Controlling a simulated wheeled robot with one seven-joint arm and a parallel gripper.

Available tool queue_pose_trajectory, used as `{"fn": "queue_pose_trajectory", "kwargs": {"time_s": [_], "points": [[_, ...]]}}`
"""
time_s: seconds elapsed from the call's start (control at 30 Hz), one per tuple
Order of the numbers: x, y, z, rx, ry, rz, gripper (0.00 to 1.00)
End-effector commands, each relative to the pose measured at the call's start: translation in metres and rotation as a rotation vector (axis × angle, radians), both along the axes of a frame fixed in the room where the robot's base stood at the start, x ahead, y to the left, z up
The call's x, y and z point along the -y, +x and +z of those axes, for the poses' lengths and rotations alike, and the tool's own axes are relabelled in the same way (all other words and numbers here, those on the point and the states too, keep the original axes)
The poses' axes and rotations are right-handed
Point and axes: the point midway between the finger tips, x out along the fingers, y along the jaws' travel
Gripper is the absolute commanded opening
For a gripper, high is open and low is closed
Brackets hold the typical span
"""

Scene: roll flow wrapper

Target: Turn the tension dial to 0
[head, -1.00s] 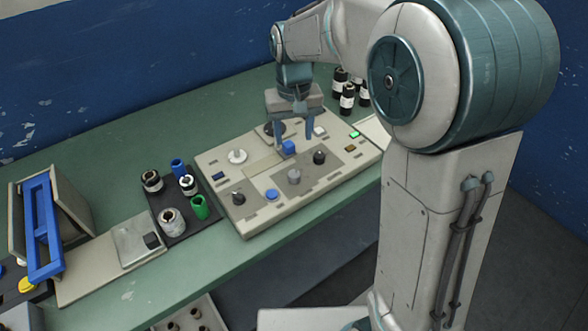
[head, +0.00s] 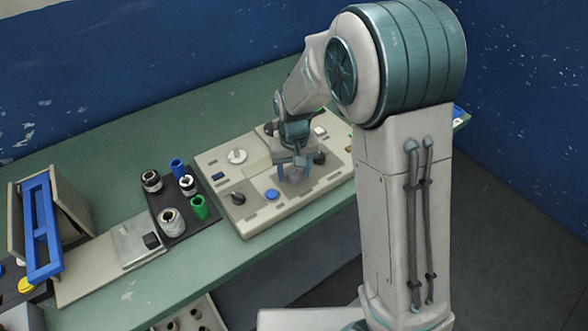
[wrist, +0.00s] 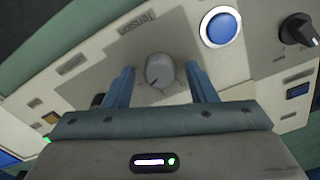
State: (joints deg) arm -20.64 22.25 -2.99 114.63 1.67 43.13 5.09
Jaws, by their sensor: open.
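The tension dial (wrist: 160,70) is a round grey knob on the beige panel, in the middle of the wrist view, beside the printed word "Tension". A small dark mark shows on its lower-left edge in that view; no scale numbers are readable. My gripper (wrist: 161,86) is open, with one blue finger on each side of the dial and a visible gap to it. In the head view my gripper (head: 294,172) is low over the front part of the panel and largely hides the dial.
The panel (head: 255,221) also carries a blue button (head: 271,194), a black knob (head: 238,198) and a white dial (head: 236,156). The button (wrist: 221,27) lies near my gripper. A dark tray (head: 183,229) of spools stands left of the panel. The green table's back is clear.

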Motion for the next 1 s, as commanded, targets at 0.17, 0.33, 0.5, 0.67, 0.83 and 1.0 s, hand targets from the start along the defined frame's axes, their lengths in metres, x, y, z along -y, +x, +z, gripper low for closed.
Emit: {"fn": "queue_pose_trajectory", "kwargs": {"time_s": [0.17,0.33,0.5,0.67,0.83,1.0], "points": [[0.0000,0.0000,0.0002,0.000,0.000,0.000,0.32],[0.0000,0.0000,0.0003,0.000,0.000,0.000,0.07],[-0.0001,0.0000,0.0004,0.000,0.000,0.009,0.07],[0.0000,0.0001,0.0002,-0.001,0.001,0.053,0.07],[0.0001,0.0001,-0.0001,-0.001,0.000,0.152,0.07],[0.0004,0.0003,0.0000,0.000,0.001,0.296,0.07]]}}
